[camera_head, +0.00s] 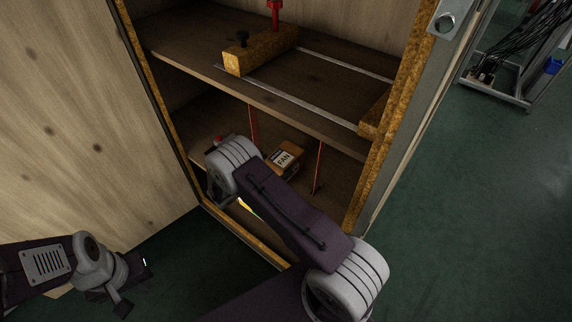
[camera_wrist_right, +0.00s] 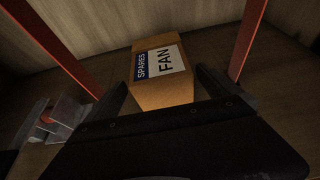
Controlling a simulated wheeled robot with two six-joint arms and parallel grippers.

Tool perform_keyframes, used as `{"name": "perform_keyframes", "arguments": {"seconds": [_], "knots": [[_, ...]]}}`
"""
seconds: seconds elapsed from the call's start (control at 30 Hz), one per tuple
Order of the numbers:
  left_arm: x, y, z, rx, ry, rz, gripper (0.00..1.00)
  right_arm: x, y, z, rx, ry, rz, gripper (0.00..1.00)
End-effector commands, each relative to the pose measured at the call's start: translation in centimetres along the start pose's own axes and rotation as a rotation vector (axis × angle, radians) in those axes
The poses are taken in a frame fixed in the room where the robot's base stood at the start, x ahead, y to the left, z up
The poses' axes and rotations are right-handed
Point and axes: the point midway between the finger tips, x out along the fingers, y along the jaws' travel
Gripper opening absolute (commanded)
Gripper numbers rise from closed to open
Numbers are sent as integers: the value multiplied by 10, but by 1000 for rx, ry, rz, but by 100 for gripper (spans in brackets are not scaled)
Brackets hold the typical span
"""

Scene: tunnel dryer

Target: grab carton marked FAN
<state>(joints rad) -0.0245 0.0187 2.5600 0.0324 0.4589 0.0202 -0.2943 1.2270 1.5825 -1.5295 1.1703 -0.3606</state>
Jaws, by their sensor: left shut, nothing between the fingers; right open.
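The carton marked FAN (camera_head: 287,159) stands on the lower shelf of a wooden cabinet, partly hidden behind my right arm in the head view. In the right wrist view the brown carton (camera_wrist_right: 165,92) carries a blue and white label reading SPARES FAN. My right gripper (camera_wrist_right: 162,88) is open, with one finger on each side of the carton's near part; I cannot tell whether they touch it. In the head view my right gripper is hidden behind its own wrist. My left gripper (camera_head: 126,296) is shut and empty, low at the left outside the cabinet.
Thin red uprights (camera_wrist_right: 248,38) (camera_wrist_right: 52,45) stand left and right of the carton. A clear box with a red part (camera_wrist_right: 55,118) sits left of it. The upper shelf (camera_head: 330,95) has metal rails and a wooden block (camera_head: 260,52).

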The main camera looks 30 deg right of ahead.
Motion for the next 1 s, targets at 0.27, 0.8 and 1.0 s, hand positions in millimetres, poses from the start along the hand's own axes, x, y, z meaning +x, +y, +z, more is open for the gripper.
{"name": "perform_keyframes", "arguments": {"seconds": [0.27,0.8,1.0], "knots": [[17,0,2,0,0,0,0,32,-2,-5,2,1,-3,100],[29,0,3,0,0,0,0,68,-2,-2,1,2,0,81],[29,0,3,0,0,0,0,68,-2,-2,1,2,0,25]]}}
